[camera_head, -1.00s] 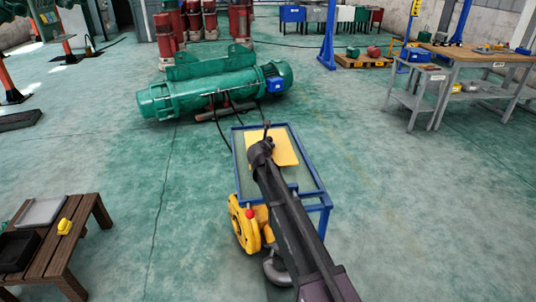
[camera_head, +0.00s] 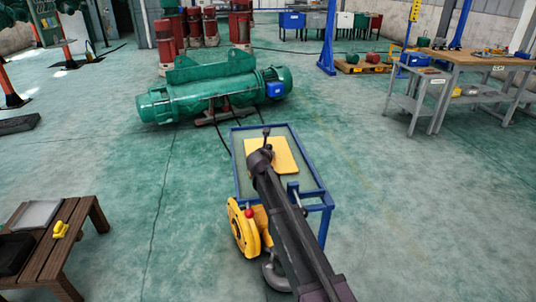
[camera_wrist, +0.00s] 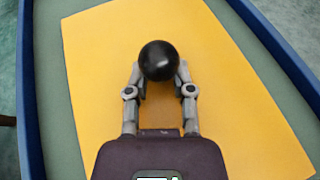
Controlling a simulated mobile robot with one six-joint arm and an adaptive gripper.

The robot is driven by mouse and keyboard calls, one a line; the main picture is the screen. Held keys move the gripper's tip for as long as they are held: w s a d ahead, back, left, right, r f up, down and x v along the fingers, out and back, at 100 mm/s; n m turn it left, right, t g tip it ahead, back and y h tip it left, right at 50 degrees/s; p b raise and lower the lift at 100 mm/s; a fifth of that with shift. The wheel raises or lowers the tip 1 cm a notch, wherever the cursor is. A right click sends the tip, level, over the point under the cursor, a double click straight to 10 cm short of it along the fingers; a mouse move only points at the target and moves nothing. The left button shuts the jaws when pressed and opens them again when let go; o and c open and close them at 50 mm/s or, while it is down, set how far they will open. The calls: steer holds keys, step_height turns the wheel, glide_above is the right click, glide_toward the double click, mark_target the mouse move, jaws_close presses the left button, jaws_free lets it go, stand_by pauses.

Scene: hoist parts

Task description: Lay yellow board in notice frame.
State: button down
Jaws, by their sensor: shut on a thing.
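The yellow board (camera_head: 285,156) is a flat panel with a black ball knob (camera_wrist: 158,60). My gripper (camera_wrist: 158,76) is shut on this knob; in the head view my gripper (camera_head: 265,148) is partly hidden by my arm. The board is over the grey-green panel inside a blue-rimmed stand (camera_head: 318,180), which seems to be the notice frame. In the wrist view the board is turned relative to the blue rim (camera_wrist: 283,55). Its right lower corner comes close to that rim. I cannot tell whether the board touches the panel.
A yellow hoist part with a hook (camera_head: 243,225) is beside the stand's near left. A green hoist (camera_head: 205,98) lies beyond it. A wooden bench (camera_head: 65,250) stands at left, a workbench (camera_head: 480,60) at far right. Floor at right is clear.

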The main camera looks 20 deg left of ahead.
steer(key=shift+f, duration=0.2)
steer(key=shift+c, duration=2.1)
jaws_free()
steer(key=shift+r, duration=0.2)
steer(key=shift+r, duration=0.15)
steer(key=p+v, duration=0.4)
steer(key=v, duration=0.8)
steer(key=shift+f+p, duration=0.2)
steer(key=shift+p, duration=0.1)
